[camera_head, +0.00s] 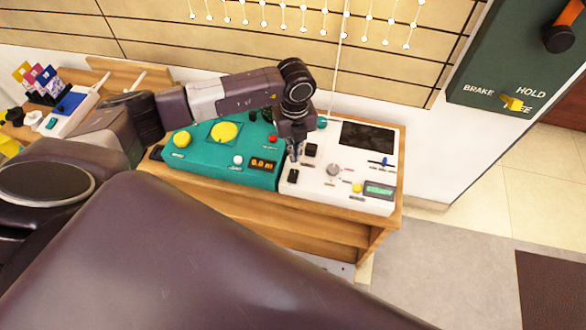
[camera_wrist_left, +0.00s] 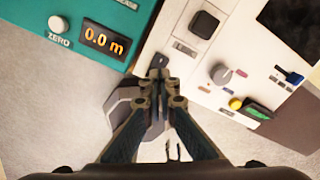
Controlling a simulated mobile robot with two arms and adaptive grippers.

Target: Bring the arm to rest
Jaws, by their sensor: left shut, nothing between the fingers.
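My left gripper (camera_head: 294,156) hangs from my left arm, which reaches in from the left over the wooden table. Its fingers are shut and empty, above the near left part of the white control panel. In the left wrist view the closed fingertips (camera_wrist_left: 158,70) point toward the panel's near edge. I cannot tell whether they touch it. My right gripper is in neither view.
The white panel (camera_head: 330,192) carries a dark screen, knob and buttons. Beside it is a teal panel (camera_head: 210,158) reading 0.0 m. Both sit on the wooden table (camera_head: 392,190). A green brake/hold board (camera_head: 500,50) is at the upper right. Floor at right is clear.

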